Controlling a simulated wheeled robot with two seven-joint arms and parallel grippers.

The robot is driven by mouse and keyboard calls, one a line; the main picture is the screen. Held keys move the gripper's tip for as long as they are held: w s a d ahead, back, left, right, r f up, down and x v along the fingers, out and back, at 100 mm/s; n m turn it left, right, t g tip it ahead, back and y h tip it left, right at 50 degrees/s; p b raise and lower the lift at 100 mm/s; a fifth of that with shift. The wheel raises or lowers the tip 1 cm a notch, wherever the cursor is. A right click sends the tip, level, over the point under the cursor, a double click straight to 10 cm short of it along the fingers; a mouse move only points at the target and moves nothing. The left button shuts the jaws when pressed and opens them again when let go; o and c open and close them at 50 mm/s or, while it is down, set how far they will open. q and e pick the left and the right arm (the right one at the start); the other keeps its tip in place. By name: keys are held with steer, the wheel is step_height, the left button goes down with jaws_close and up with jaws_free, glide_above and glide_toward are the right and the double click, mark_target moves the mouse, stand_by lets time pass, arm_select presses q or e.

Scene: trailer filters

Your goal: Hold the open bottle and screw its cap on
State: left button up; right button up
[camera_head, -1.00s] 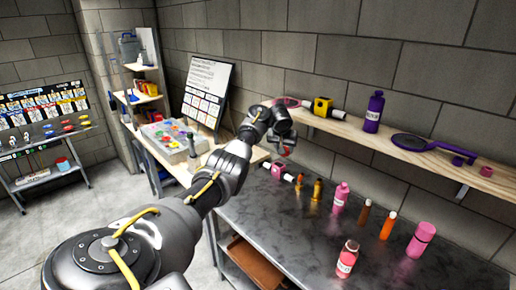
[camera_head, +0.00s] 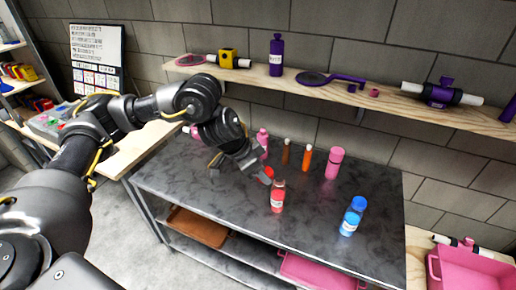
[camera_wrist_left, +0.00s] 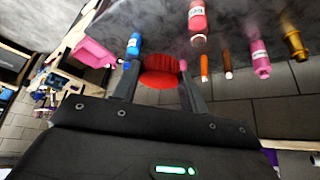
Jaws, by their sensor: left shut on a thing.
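A red, ridged cap (camera_wrist_left: 160,66) is held between the two fingers of my left gripper (camera_wrist_left: 160,82) in the left wrist view. In the head view my left gripper (camera_head: 260,168) is above the dark bench, with the cap (camera_head: 268,173) at its fingertips. A red bottle with a white label (camera_head: 277,197) stands upright on the bench, just right of and nearer than the cap, apart from it. The bottle also shows in the left wrist view (camera_wrist_left: 197,18). Its mouth is too small to make out. My right gripper is not in view.
Behind stand a pink bottle (camera_head: 263,142), brown (camera_head: 286,152) and orange (camera_head: 307,158) tubes and a pink cylinder (camera_head: 335,163). A blue bottle (camera_head: 353,216) stands at the right. A wooden shelf (camera_head: 400,104) runs along the wall. The bench (camera_head: 220,225) front is clear.

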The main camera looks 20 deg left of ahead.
arm_select(q)
steer(key=s+f+m+b, duration=0.1)
steer(key=s+f+b, duration=0.2)
steer(key=f+b, duration=0.2)
steer(key=s+f+m+b, duration=0.1)
steer(key=s+f+b, duration=0.3)
steer(key=f, duration=0.5)
steer(key=shift+a+g+h+b, duration=0.4)
steer(key=shift+a+b, duration=0.05)
steer(key=shift+b, duration=0.6)
steer(key=shift+d, duration=0.1)
steer(key=shift+s, duration=0.1)
